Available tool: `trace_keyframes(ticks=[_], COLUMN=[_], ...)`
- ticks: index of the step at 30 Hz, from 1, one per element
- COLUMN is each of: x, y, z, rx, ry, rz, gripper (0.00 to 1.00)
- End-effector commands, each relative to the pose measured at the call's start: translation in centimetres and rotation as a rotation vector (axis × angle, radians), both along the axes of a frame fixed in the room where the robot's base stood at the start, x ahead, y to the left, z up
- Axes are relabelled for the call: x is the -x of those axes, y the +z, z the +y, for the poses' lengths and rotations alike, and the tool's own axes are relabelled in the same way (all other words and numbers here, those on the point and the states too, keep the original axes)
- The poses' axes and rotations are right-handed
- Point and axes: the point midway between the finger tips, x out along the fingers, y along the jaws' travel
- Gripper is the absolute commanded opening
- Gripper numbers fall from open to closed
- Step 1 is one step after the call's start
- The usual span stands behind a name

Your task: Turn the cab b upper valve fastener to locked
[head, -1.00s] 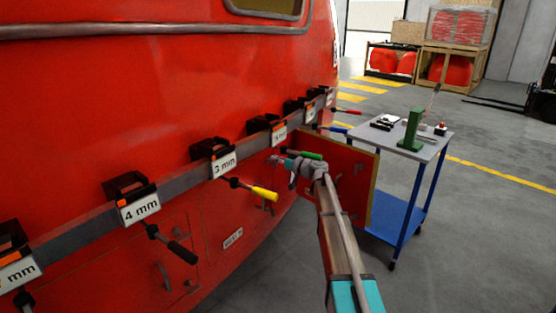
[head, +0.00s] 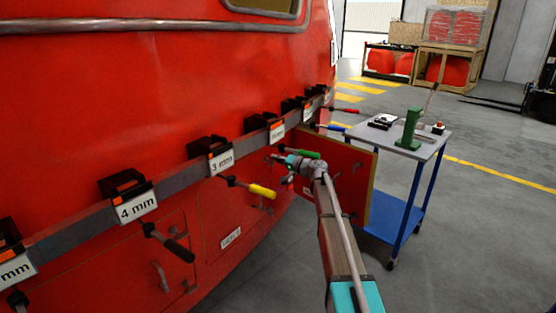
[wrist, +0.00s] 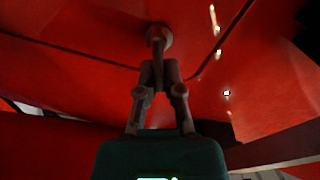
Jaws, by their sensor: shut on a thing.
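The valve fastener (wrist: 158,36) shows in the wrist view as a dull round boss with a short stem or handle, on the red cab surface. My gripper (wrist: 160,72) is shut on its lower end, with the fingertips close together around it. In the head view my gripper (head: 284,158) reaches to the red cab front (head: 130,90), right of the yellow-handled tool. The fastener cannot be made out there, and its lock marking is not visible in either view.
A rail (head: 70,237) carries several labelled black holders with coloured-handled tools, including a yellow one (head: 260,191) near my gripper. A red panel (head: 355,185) stands behind my arm.

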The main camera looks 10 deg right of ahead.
Motion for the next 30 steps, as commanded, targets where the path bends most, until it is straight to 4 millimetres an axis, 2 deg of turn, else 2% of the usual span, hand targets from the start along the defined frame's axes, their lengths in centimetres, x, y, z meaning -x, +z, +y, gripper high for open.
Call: trace_keyframes(ticks=[12, 30], x=[-0.19, -0.19], y=[-0.63, -0.73], z=[-0.18, -0.1], rx=[-0.22, -0.283], ry=[-0.003, -0.002], rz=[0.232, 0.299], gripper=[0.0, 0.0])
